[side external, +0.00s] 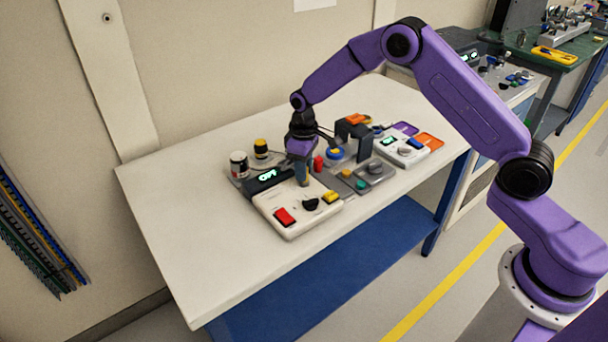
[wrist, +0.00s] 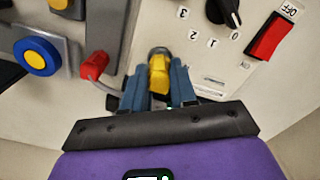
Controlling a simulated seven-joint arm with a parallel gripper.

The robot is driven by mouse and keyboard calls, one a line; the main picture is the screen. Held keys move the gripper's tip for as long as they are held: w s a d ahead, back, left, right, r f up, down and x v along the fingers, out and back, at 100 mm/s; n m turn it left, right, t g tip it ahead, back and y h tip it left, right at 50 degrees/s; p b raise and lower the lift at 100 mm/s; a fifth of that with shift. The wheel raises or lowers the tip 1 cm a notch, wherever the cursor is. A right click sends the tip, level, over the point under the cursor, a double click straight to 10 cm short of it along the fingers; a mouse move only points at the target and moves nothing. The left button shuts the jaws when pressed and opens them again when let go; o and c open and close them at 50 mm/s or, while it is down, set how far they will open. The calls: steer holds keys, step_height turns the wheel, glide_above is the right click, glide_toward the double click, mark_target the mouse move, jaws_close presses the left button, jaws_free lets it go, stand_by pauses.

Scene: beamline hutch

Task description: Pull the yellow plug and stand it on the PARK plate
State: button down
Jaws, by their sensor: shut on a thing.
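My gripper (side external: 303,178) points down over the rear right part of the white control box (side external: 268,213). In the wrist view its two blue-grey fingers (wrist: 159,90) are shut on the yellow plug (wrist: 158,76). A dark grey round part (wrist: 158,50) shows at the plug's far end; I cannot tell whether the plug is seated in a socket. In the side view the fingers mostly hide the plug. No PARK lettering is legible, so I cannot tell which surface is the PARK plate.
The box carries a red switch (side external: 285,217), a black knob (side external: 310,204) and a yellow part (side external: 332,197). A red plug (wrist: 93,66) with a cable stands close beside my fingers. A blue-and-yellow button (side external: 335,153) and dark bracket (side external: 354,132) stand behind right. The table's left (side external: 180,210) is clear.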

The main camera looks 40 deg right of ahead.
steer(key=shift+r, duration=1.05)
stand_by(0.9)
steer(key=shift+r, duration=2.45)
